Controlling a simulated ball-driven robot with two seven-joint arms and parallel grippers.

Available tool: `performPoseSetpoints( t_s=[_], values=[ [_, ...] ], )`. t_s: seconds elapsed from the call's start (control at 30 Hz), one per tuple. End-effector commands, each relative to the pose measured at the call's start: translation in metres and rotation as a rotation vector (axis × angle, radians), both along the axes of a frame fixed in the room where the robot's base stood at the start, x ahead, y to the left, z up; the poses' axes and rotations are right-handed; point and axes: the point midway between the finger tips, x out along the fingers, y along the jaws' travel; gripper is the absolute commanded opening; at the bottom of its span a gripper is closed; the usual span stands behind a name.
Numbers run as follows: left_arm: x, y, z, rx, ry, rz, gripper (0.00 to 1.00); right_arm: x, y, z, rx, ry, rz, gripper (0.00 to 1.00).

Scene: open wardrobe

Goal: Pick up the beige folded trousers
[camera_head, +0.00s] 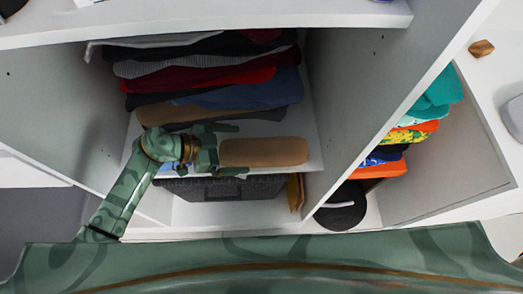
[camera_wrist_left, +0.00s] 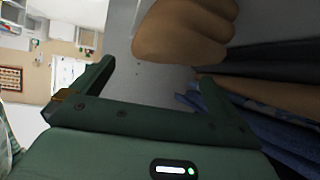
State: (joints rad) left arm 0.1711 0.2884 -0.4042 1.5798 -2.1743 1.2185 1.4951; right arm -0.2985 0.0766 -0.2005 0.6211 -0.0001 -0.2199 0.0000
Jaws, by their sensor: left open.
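The beige folded trousers (camera_head: 264,152) lie as a rounded tan bundle at the front of the middle wardrobe shelf. In the left wrist view the tan bundle (camera_wrist_left: 185,33) shows ahead of the fingertips. My left gripper (camera_head: 236,150) reaches in from the left, at the left end of the trousers. Its two fingers are spread, one toward the back and one toward the front. In the left wrist view the open gripper (camera_wrist_left: 154,71) has nothing between its fingers. Contact with the trousers cannot be told. My right gripper is not in view.
A stack of folded clothes (camera_head: 220,75) fills the shelf behind the trousers. A dark basket (camera_head: 225,189) is below the shelf. An upright divider (camera_head: 375,70) stands to the right, with bright folded clothes (camera_head: 405,135) beyond it. An upper shelf (camera_head: 220,20) edges the top.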

Motion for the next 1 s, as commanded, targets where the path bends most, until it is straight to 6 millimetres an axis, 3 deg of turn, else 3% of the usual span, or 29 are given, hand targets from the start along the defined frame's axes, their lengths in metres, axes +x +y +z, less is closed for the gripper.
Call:
performPoseSetpoints(
  t_s=[0.5,0.77,0.9,0.93,1.0],
  values=[
    [0.01,-0.053,-0.034,-0.002,0.002,-0.001,1.0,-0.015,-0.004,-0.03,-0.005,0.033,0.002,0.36],
    [0.011,-0.055,-0.033,0.001,-0.001,0.0,1.0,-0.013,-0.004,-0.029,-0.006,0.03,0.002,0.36],
    [0.011,-0.055,-0.033,0.001,0.0,0.0,0.61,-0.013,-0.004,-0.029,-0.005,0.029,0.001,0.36],
    [0.011,-0.055,-0.033,0.001,0.0,0.0,0.55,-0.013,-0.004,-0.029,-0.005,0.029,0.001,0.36],
    [0.011,-0.055,-0.033,0.0,0.0,0.0,0.54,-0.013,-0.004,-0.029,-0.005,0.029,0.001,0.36]
  ],
)
